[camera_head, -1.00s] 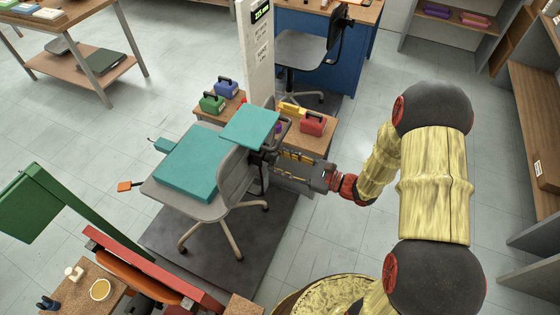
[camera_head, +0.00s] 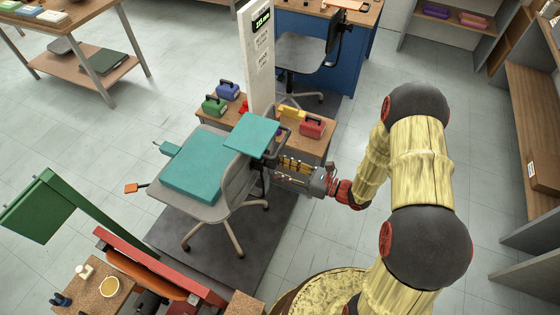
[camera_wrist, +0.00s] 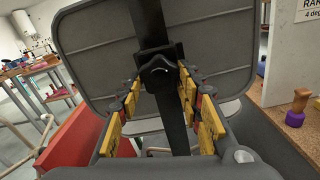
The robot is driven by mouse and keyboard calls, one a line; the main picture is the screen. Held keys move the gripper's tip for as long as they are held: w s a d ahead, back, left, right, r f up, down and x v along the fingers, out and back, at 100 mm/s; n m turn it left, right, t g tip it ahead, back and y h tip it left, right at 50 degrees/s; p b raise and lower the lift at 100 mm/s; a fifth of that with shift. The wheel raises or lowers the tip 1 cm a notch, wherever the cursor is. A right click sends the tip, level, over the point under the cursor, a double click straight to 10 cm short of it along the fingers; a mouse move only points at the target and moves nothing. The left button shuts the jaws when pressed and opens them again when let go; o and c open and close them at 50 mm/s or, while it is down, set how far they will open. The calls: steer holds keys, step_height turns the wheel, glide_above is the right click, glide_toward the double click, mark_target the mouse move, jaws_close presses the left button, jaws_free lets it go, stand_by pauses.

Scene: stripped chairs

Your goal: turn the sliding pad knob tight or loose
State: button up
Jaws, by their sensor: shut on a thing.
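A grey office chair (camera_head: 238,192) stands on a dark mat, with a teal cushion (camera_head: 195,170) on its seat and a smaller teal pad (camera_head: 252,134) at the top of its back. In the wrist view, a dark knob (camera_wrist: 156,70) with a pale curved mark sits on the black upright bar (camera_wrist: 172,120) behind a grey panel (camera_wrist: 95,45). My gripper (camera_head: 273,162) reaches in from the right behind the backrest. In the wrist view its yellow-padded fingers (camera_wrist: 160,80) are shut on the knob from both sides. The exact finger contact is partly hidden.
A white post (camera_head: 258,60) and a low wooden table (camera_head: 318,145) with coloured cases stand close behind the chair. A red beam (camera_head: 150,262) and a green arm (camera_head: 95,215) lie at the front left. Open floor (camera_head: 420,95) lies toward the shelves at right.

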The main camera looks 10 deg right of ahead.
steer(key=m+p, duration=0.4)
steer(key=shift+r+m+p, duration=0.3)
steer(key=m+p, duration=0.4)
steer(key=m, duration=0.1)
steer(key=shift+s+a, duration=0.1)
steer(key=m+p, duration=0.3)
steer(key=m, duration=0.2)
steer(key=shift+r+m, duration=0.1)
steer(key=shift+m, duration=0.3)
steer(key=m+p, duration=0.2)
steer(key=m, duration=0.2)
steer(key=shift+m, duration=0.4)
steer(key=o, duration=1.1)
steer(key=shift+o, duration=0.3)
